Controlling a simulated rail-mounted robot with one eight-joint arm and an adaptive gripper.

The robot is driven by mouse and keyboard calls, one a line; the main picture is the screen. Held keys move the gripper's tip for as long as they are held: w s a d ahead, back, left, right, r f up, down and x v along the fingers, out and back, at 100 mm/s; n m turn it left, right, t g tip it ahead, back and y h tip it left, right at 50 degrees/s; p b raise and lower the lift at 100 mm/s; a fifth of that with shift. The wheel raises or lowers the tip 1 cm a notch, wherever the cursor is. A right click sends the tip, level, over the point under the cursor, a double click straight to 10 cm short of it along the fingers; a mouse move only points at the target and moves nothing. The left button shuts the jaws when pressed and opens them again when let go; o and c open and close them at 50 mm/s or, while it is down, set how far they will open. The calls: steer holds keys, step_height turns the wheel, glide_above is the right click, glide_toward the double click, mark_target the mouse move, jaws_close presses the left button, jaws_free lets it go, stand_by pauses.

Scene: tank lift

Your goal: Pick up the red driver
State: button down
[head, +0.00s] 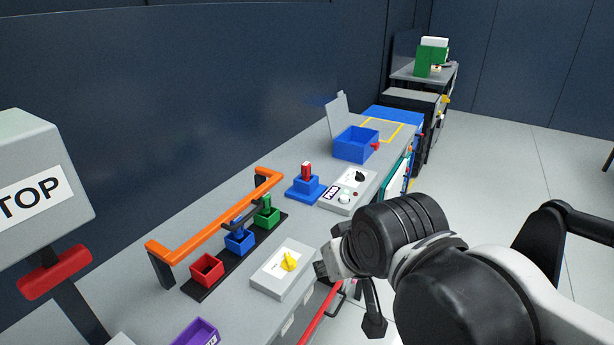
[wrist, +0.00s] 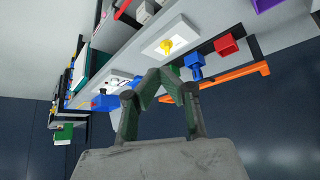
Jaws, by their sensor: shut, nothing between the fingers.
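The red driver (head: 307,170) stands upright in a stepped blue block (head: 305,189) on the bench in the head view. In the wrist view a blue shape (wrist: 103,103) beside my finger looks like that block; the driver is not clear there. My gripper (head: 322,268) is shut and empty, at the bench's front edge beside the yellow-knob box, nearer the camera than the driver and apart from it. Its dark fingers also show in the wrist view (wrist: 162,84).
A dark rack holds an open red socket (head: 206,269), a blue one (head: 239,241) and a green one (head: 266,217), beside an orange rail (head: 215,220). A yellow-knob box (head: 283,270), a control box (head: 347,191) and a blue bin (head: 355,147) stand along the bench.

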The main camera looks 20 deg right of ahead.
steer(key=c, duration=1.2)
jaws_free()
steer(key=shift+c, duration=0.2)
steer(key=shift+r, duration=0.1)
